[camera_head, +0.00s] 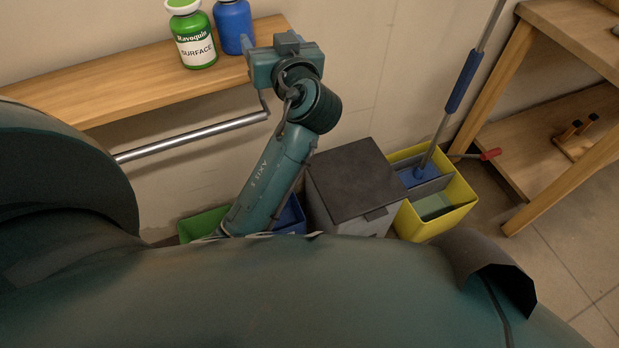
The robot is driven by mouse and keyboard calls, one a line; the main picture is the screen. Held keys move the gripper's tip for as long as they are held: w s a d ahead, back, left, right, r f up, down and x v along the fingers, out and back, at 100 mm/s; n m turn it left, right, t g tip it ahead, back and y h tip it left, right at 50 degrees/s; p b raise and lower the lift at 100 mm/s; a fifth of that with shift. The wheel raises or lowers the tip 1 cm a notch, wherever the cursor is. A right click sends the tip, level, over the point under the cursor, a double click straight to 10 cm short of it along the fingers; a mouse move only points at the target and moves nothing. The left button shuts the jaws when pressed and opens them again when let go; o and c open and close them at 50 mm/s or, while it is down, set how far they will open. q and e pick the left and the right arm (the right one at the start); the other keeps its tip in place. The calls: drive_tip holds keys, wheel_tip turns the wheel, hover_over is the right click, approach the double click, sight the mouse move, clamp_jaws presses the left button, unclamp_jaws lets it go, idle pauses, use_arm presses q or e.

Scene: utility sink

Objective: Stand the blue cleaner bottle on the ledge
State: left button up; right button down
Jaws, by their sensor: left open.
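The blue cleaner bottle (232,27) stands upright on the wooden ledge (130,84), near its right end. Its top is cut off by the upper edge of the head view. My left gripper (286,46) is just to the right of the bottle, at the ledge's right end, and is open with nothing seen in it. Its fingers are mostly hidden by its own body, and I cannot tell whether it touches the bottle. My right gripper is out of view.
A green labelled bottle (194,40) stands close on the blue bottle's left. A metal rail (190,137) runs below the ledge. Below are a dark-lidded bin (352,177), a yellow mop bucket (440,222) and green and blue containers. A wooden shelf unit (545,140) stands right.

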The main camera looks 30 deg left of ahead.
use_arm(q)
drive_tip(key=s+d+f+m+t+h, duration=0.1)
drive_tip(key=d+f+m+h, duration=0.2)
drive_tip(key=f, duration=0.3)
drive_tip(key=s+d+f+m+h, duration=0.1)
drive_tip(key=d+f+m+h, duration=0.1)
drive_tip(key=f+m+h, duration=0.3)
drive_tip(key=s+d+f+m+h, duration=0.1)
drive_tip(key=s+d+f+h, duration=0.3)
drive_tip(key=s+d+f, duration=0.2)
drive_tip(key=s+d+f+m+g+h, duration=0.1)
drive_tip(key=s+d+f+h, duration=0.4)
drive_tip(key=s, duration=0.5)
wheel_tip(320, 180, down, 3)
drive_tip(key=shift+s+d+r+m, duration=0.15)
drive_tip(key=shift+s+d+m, duration=0.1)
drive_tip(key=shift+d+m, duration=0.2)
